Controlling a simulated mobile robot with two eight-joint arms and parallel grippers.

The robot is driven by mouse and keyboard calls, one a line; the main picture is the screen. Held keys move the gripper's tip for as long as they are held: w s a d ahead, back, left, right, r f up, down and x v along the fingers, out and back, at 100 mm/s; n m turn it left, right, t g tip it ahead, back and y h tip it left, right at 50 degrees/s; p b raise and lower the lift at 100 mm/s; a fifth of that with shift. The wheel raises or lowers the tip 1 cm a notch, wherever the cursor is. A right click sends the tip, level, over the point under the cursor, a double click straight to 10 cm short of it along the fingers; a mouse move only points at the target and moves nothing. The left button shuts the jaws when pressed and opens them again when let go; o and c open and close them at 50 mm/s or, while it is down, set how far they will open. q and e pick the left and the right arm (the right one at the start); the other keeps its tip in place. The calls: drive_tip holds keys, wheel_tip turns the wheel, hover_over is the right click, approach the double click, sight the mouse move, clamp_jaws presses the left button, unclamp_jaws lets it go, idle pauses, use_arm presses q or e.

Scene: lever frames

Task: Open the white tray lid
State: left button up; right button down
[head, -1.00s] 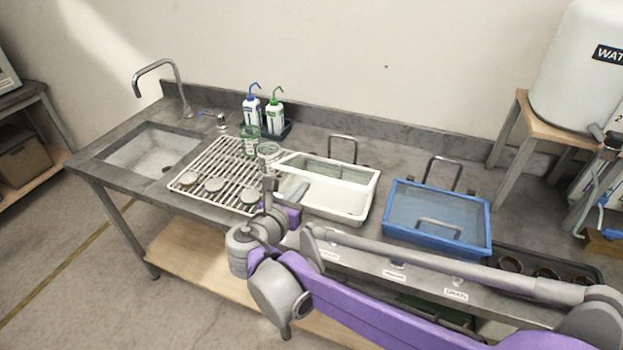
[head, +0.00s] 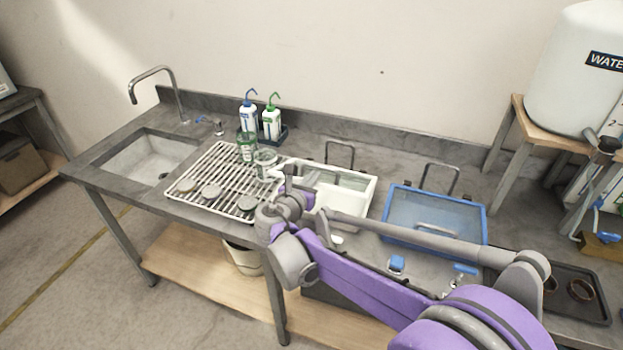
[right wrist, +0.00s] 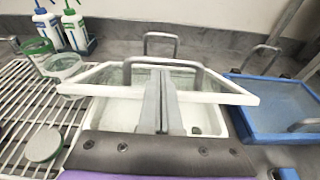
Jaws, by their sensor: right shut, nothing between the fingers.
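The white tray (head: 368,198) stands on the bench between the wire rack and the blue tray. Its clear, white-framed lid (right wrist: 90,88) is tilted up in the right wrist view, with its near edge raised above the tray rim (right wrist: 238,128). The lid's grey handle (right wrist: 203,75) is beyond my fingers. My right gripper (right wrist: 160,72) is shut and empty. Its fingers overlap the lid's near edge in the picture; I cannot tell whether they touch it. In the head view my right gripper (head: 291,178) is at the tray's left front, partly hiding tray and lid. My left gripper is not in view.
A wire rack (head: 205,172) with jars and round lids lies left of the tray, with wash bottles (head: 271,122) behind. A blue tray (head: 484,222) is at the right. Blue valve handles (head: 397,263) show at the bench front. A sink (head: 150,150) is at the far left.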

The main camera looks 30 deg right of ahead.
drive_tip(key=shift+w+d+r+p, duration=0.25)
drive_tip(key=shift+d+r+p, duration=0.05)
drive_tip(key=shift+r, duration=0.3)
drive_tip(key=shift+w+d+r+p, duration=0.2)
drive_tip(key=shift+d+r+p, duration=0.05)
drive_tip(key=shift+r, duration=0.35)
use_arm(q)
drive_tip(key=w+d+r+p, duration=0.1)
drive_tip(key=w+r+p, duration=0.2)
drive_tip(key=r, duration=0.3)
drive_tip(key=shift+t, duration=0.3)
use_arm(e)
drive_tip(key=w+d+r+g+y, duration=0.2)
drive_tip(key=w+d+r, duration=0.6)
drive_tip(key=w+d, duration=0.3)
drive_tip(key=shift+w+d+r, duration=0.15)
drive_tip(key=shift+d+r, duration=0.2)
drive_tip(key=shift+d, duration=0.7)
use_arm(q)
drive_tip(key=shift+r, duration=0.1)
drive_tip(key=shift+p, duration=0.3)
use_arm(e)
drive_tip(key=shift+r, duration=0.1)
